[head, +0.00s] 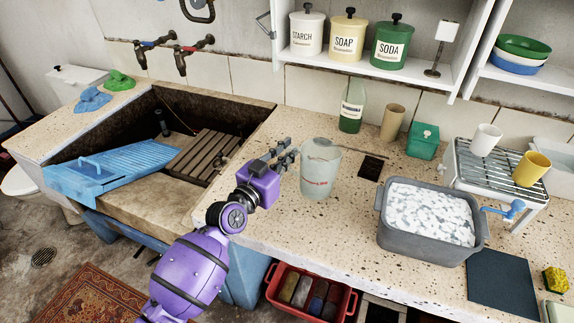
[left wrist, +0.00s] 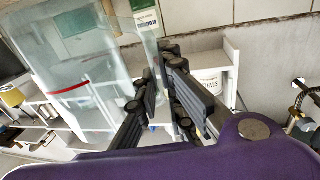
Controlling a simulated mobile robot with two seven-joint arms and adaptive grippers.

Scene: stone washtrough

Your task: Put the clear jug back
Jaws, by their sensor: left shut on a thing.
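The clear jug (head: 320,170), see-through with a red mark low on its side, is at the middle of the stone counter (head: 265,215), right of the sink. It looks upright. I cannot tell whether its base touches the counter. My left gripper (head: 291,155) is at the jug's left side, shut on it. In the left wrist view the jug (left wrist: 75,75) fills the upper left, beside the fingers of my left gripper (left wrist: 168,95). My right gripper is not in view.
Behind the jug stand a green bottle (head: 352,106), a tan cup (head: 393,122) and a green box (head: 422,140). Front counter left of the tub is clear.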

